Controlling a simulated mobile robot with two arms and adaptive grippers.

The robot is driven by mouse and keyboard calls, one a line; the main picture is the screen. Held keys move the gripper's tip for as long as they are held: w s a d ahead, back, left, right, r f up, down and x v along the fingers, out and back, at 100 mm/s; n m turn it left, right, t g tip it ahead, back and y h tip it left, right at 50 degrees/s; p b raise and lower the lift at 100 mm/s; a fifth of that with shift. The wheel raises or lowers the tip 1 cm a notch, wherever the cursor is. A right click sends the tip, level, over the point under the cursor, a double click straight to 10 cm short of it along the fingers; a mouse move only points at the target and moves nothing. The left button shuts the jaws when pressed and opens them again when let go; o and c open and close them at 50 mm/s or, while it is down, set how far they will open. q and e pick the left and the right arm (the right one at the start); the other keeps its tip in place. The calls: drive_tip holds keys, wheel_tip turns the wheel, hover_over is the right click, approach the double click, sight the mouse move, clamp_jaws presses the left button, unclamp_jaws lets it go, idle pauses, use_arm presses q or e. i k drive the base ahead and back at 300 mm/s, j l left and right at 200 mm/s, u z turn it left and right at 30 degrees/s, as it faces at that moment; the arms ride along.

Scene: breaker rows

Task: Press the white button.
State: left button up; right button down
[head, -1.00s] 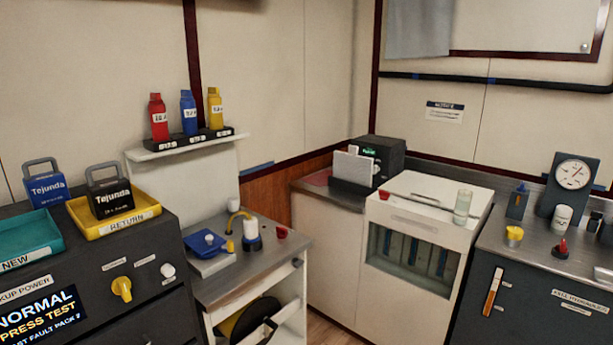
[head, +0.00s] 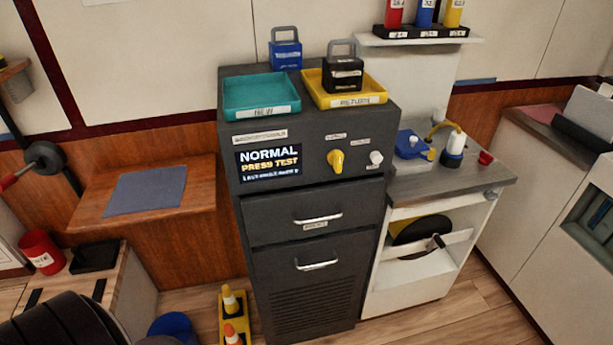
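A small round white button (head: 376,158) sits on the front of the dark backup power cabinet (head: 310,220), right of a yellow rotary knob (head: 336,161). To the left of the knob, a display (head: 269,162) reads "NORMAL" and "PRESS TEST", with a smaller line below. Small labels beside the knob and button are too small to read. Neither of my grippers shows in the head view.
A teal tray (head: 261,96) marked NEW and a yellow tray (head: 349,101) marked RETURN sit on the cabinet top. A black battery pack (head: 342,74) stands in the yellow tray. A wooden shelf (head: 190,200) is left; a metal-topped cart (head: 480,176) is right.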

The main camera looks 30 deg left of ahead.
sight(374, 156)
drive_tip(key=j+u, duration=0.2)
drive_tip(key=j, duration=0.3)
drive_tip(key=i+j+u, duration=0.15)
drive_tip(key=j, duration=0.3)
drive_tip(key=i+j+u, duration=0.2)
drive_tip(key=j, duration=0.25)
drive_tip(key=k, duration=0.1)
